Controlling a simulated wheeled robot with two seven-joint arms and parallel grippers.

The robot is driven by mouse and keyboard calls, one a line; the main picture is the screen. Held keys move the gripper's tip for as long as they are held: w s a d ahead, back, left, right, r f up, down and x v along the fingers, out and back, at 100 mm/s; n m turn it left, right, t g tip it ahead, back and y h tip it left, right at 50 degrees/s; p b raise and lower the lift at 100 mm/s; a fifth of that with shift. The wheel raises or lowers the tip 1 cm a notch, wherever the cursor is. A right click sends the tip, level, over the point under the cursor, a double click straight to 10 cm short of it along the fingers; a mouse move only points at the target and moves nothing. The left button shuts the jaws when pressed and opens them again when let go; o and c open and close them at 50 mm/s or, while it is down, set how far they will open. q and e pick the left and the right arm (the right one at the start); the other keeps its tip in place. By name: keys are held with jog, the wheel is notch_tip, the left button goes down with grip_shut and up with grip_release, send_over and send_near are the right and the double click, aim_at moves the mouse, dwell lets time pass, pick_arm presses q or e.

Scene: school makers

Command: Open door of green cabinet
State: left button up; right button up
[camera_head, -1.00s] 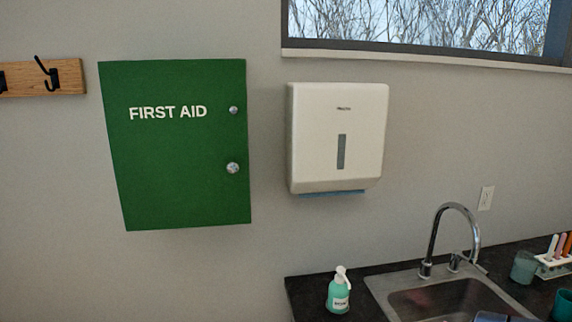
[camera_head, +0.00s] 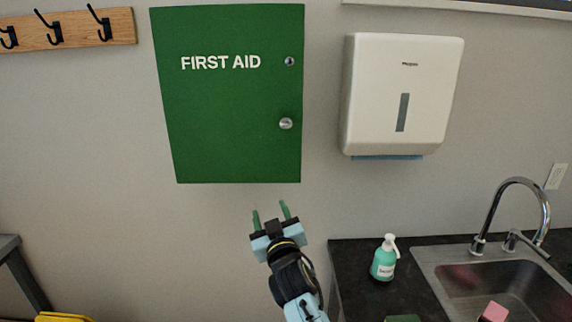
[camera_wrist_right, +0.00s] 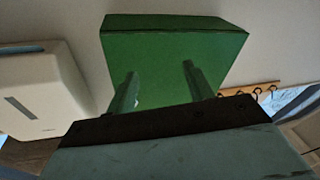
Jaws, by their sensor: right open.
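The green cabinet (camera_head: 230,120), marked FIRST AID, hangs on the wall with its door shut. A round silver knob (camera_head: 286,124) sits on the right side of the door, with a small lock (camera_head: 290,61) above it. My right gripper (camera_head: 271,214) is open and empty, below the cabinet's lower edge and under the knob side. In the right wrist view the cabinet's underside (camera_wrist_right: 165,70) shows beyond the open fingers (camera_wrist_right: 160,85), apart from them. The knob is not seen in that view. My left gripper is not in view.
A white towel dispenser (camera_head: 402,95) hangs right of the cabinet. A soap bottle (camera_head: 384,260) and the sink (camera_head: 500,285) with its faucet are on the dark counter (camera_head: 350,270) at lower right. A hook rail (camera_head: 75,30) is at upper left. The wall below the cabinet is clear.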

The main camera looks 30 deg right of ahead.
aim_at(286, 125)
jog(key=s+d+r+m+t+h, duration=0.1)
jog(key=s+d+r+h, duration=0.1)
jog(key=r, duration=0.5)
jog(key=s+d+r+m+t+h, duration=0.1)
jog(key=d+r+m+h, duration=0.1)
jog(key=r, duration=0.4)
jog(key=shift+n, duration=0.3)
jog(key=p+x, duration=0.1)
jog(key=x, duration=1)
jog(key=shift+w+p, duration=0.2)
jog(key=shift+p, duration=0.15)
jog(key=shift+w+d+r, duration=0.2)
jog(key=shift+w+d, duration=0.15)
jog(key=shift+w, duration=0.2)
grip_shut()
